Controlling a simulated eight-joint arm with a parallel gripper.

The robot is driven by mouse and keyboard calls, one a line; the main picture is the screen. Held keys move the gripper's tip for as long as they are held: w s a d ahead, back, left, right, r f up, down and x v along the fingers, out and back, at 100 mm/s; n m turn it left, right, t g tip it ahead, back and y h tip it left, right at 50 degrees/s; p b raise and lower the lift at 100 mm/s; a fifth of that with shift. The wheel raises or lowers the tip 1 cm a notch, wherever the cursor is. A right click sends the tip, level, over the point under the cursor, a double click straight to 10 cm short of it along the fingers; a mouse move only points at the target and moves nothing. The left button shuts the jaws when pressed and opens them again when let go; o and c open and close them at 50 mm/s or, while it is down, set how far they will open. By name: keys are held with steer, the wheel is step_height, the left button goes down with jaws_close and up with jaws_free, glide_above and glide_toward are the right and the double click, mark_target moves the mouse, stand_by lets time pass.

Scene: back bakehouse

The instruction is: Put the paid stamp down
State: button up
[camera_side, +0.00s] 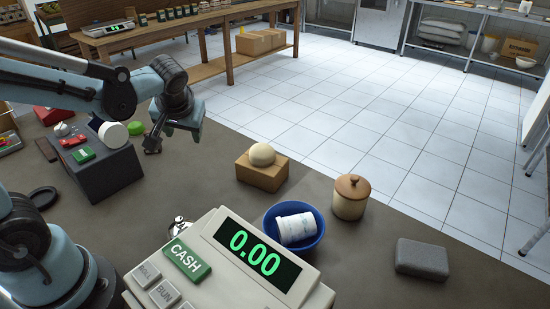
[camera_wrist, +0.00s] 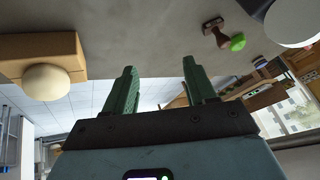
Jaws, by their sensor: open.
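A hand stamp (camera_wrist: 220,34) with a brown handle and a bright green knob lies on the grey counter in the wrist view; I cannot read a label on it. Its green knob (camera_side: 136,128) shows in the side view, just left of my gripper (camera_side: 153,145), and the rest is hidden there. My gripper's two green fingers (camera_wrist: 160,90) are apart with nothing between them. They are above the counter, and the stamp is clear of them.
A dark box (camera_side: 112,172) with red and green blocks and a white roll stands left. A cardboard box (camera_side: 260,176) bears a pale ball (camera_side: 262,154). A blue bowl (camera_side: 292,240), lidded jar (camera_side: 350,199), cash register (camera_side: 205,270) and grey block (camera_side: 421,258) stand nearer. Counter between is clear.

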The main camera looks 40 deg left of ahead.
steer(key=s+d+r+m+t+h, duration=0.1)
steer(key=s+d+m+t+h, duration=0.3)
steer(key=d, duration=0.5)
steer(key=m+h, duration=0.1)
steer(key=m, duration=0.1)
steer(key=shift+s+d+r+m, duration=0.25)
steer(key=shift+s+d+m, duration=0.05)
steer(key=shift+d, duration=0.1)
stand_by(0.6)
